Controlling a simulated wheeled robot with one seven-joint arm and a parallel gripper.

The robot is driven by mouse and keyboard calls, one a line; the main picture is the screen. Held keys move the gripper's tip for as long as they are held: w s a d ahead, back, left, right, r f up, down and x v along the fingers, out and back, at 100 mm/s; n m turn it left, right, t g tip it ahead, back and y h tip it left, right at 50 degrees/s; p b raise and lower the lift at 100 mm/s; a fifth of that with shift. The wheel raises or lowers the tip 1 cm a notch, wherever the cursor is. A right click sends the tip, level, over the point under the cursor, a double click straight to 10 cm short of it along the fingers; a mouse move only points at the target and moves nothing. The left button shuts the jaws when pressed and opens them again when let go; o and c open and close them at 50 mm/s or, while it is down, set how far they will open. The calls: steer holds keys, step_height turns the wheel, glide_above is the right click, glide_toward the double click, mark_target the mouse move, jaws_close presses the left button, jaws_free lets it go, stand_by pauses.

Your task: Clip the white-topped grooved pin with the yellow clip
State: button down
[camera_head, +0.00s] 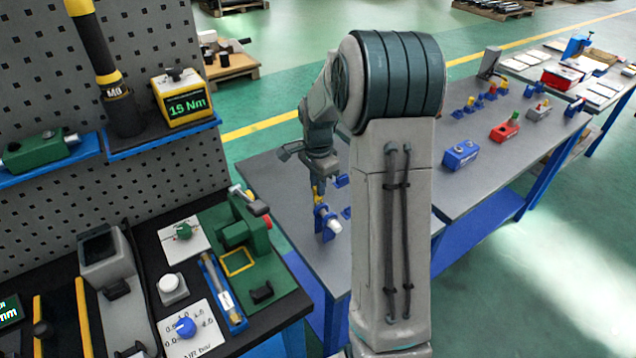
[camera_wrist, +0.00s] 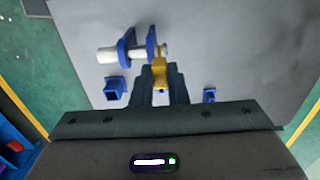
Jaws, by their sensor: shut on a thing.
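The white-topped pin (camera_wrist: 107,55) lies sideways through a blue two-plate stand (camera_wrist: 127,46) on the grey table. Its wide white head points left in the wrist view, and its thin end comes out past the right-hand plate. In the head view the white head (camera_head: 334,226) faces the lower right of the blue stand (camera_head: 322,215). My gripper (camera_wrist: 160,90) is shut on the yellow clip (camera_wrist: 160,68). The clip's far end is at the pin's thin end, close beside the right-hand plate. I cannot tell whether it sits in the groove. The head view shows the clip (camera_head: 315,192) small.
A blue square holder (camera_wrist: 115,88) stands left of my fingers and a smaller blue piece (camera_wrist: 209,95) right of them. The table (camera_wrist: 235,50) beyond is bare. Further along stand a blue box (camera_head: 461,154) and a red box (camera_head: 505,128). A workbench with a green fixture (camera_head: 240,235) is at left.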

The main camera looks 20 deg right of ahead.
steer(key=shift+f+b, duration=0.85)
steer(key=shift+f, duration=0.3)
steer(key=c, duration=1.3)
jaws_free()
steer(key=shift+c, duration=0.2)
steer(key=shift+r, duration=0.1)
steer(key=shift+r+p, duration=1.75)
steer(key=shift+r, duration=0.75)
